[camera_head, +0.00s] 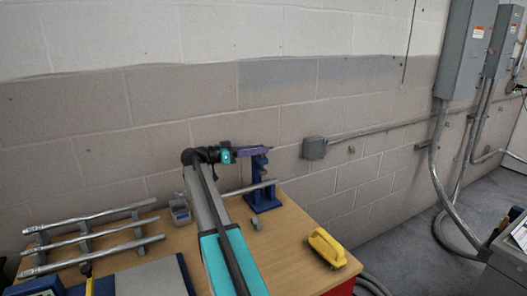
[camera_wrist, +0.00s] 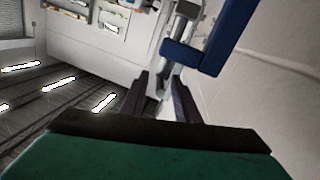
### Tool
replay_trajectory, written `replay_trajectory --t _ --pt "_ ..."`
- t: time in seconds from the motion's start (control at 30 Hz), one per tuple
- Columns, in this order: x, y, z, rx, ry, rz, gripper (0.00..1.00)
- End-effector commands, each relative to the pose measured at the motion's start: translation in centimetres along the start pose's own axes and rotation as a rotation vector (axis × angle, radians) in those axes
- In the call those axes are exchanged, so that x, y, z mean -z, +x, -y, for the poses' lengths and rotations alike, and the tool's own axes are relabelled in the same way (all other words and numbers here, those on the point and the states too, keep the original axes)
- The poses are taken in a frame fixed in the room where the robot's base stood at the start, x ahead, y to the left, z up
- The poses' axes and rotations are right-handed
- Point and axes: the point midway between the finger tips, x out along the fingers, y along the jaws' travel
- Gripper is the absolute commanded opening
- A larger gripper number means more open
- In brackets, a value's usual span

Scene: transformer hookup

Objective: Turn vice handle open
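The blue vice (camera_head: 262,196) stands on the wooden bench near the wall in the head view. Its blue body also shows at the upper right of the wrist view (camera_wrist: 205,50). My gripper (camera_head: 268,150) is at the top of the vice, with its purple fingers pointing right. In the wrist view, the dark fingers (camera_wrist: 160,100) are spread apart. A grey metal part, seemingly of the vice handle (camera_wrist: 161,82), shows in the gap between them. I cannot tell whether either finger touches it. The handle is not clear in the head view.
A metal pipe (camera_head: 240,190) runs across at the vice. Several pipes lie on a rack (camera_head: 85,243) at the left. A small grey bin (camera_head: 180,212), a small grey piece (camera_head: 257,224) and a yellow tool (camera_head: 327,248) sit on the bench (camera_head: 285,235). The block wall is close behind.

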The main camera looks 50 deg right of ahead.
Motion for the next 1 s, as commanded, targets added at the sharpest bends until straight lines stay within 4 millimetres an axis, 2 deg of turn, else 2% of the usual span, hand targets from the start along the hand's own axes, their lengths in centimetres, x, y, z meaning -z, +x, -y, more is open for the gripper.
replay_trajectory --t 0.3,0.6,0.8,1.0 --pt "-0.1 -5.3 0.1 0.002 0.000 0.000 0.29" --pt "-0.1 -9.6 0.1 0.000 -0.001 0.000 0.29" --pt "-0.1 -10.9 -0.1 -0.002 -0.001 0.001 0.29" --pt "-0.1 -11.1 -0.1 -0.002 -0.001 0.001 0.29"
